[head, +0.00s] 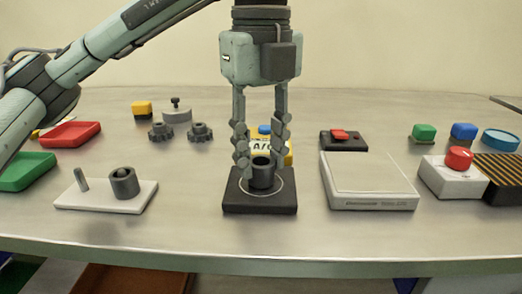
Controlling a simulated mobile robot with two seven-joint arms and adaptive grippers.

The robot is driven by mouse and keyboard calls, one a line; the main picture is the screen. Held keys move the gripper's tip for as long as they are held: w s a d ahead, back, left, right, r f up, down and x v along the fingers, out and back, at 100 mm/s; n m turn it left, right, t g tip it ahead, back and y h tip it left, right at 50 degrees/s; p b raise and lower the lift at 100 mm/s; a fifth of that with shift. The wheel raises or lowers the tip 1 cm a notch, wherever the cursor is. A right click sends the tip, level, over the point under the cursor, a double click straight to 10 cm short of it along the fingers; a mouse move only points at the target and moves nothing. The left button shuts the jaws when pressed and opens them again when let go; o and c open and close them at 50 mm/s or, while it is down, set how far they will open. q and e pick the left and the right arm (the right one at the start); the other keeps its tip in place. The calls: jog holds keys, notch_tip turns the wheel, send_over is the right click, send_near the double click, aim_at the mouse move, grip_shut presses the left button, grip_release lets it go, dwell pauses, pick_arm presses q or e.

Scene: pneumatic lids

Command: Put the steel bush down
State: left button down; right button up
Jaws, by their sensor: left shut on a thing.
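The steel bush (262,178), a short dark grey hollow cylinder, is upright at the black square pad (237,204), inside its white ring. I cannot tell whether its underside touches the pad. My left gripper (262,160) points straight down and is shut on the bush, with a finger at each side. A similar grey bush (124,185) stands on a white plate (80,198) at the left, beside a leaning grey pin (82,180). My right gripper is not in view.
Behind the gripper is a partly hidden yellow labelled block (286,153). A white scale (368,180) is close on the right, then a red-knobbed box (455,174). Two dark gears (200,132) and red (70,134) and green (27,170) trays are left. Bare table separates pad and plate.

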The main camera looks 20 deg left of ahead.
pick_arm(q)
jog(key=shift+f, duration=0.15)
jog(key=c, duration=1.1)
grip_release()
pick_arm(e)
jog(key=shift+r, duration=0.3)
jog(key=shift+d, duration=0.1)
pick_arm(q)
jog(key=shift+r, duration=0.2)
notch_tip(320, 180, up, 12)
jog(key=p, duration=0.2)
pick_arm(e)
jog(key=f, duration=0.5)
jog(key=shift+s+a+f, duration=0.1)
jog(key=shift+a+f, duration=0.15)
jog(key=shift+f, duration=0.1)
